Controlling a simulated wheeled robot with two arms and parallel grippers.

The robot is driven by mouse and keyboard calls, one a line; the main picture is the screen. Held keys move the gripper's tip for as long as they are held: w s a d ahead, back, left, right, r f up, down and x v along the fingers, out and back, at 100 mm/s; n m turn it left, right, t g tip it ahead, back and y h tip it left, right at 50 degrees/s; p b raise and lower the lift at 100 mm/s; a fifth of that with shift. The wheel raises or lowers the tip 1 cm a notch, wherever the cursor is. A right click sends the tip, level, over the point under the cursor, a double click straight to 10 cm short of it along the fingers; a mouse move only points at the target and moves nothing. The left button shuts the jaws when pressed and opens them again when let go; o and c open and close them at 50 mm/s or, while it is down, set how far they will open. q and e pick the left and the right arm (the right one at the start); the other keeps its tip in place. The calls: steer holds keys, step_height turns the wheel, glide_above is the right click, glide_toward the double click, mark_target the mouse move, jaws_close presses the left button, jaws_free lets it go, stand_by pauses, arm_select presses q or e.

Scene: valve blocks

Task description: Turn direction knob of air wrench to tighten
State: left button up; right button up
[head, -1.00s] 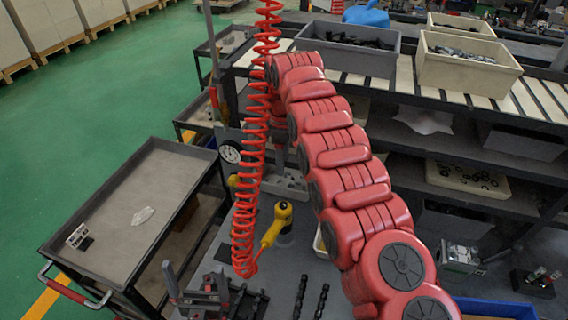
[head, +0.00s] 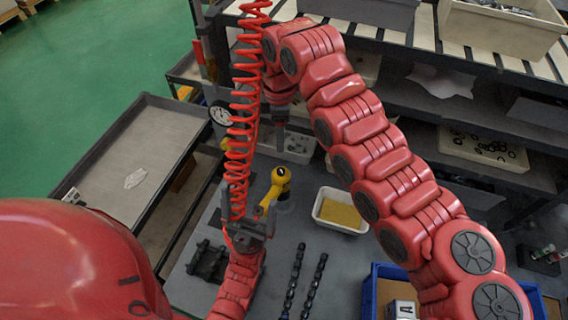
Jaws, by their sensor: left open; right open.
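The yellow air wrench (head: 274,187) stands at the middle of the grey worktable, with a small dark round spot, perhaps the direction knob (head: 281,172), on its upper end. My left gripper (head: 259,214) is open at the lower end of the wrench, with its fingers close to the handle. I cannot tell whether they touch it, and the fingers partly hide that end. My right gripper (head: 281,134) hangs above and behind the wrench, apart from it and pointing down. It is small and partly hidden by my arm.
A coiled red air hose (head: 240,140) hangs just left of the wrench. A white bin with yellow contents (head: 341,212) and a blue crate (head: 369,292) lie right. Dark camshaft-like rods (head: 292,280) lie in front. A grey cart (head: 150,150) stands left.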

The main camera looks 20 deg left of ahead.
mark_target(281, 170)
steer(key=f, duration=0.4)
steer(key=f+p, duration=0.1)
steer(key=f, duration=0.4)
steer(key=f+p, duration=0.1)
steer(key=f, duration=0.4)
steer(key=shift+w+f, duration=0.2)
steer(key=shift+w, duration=0.05)
steer(key=shift+c, duration=0.2)
jaws_close()
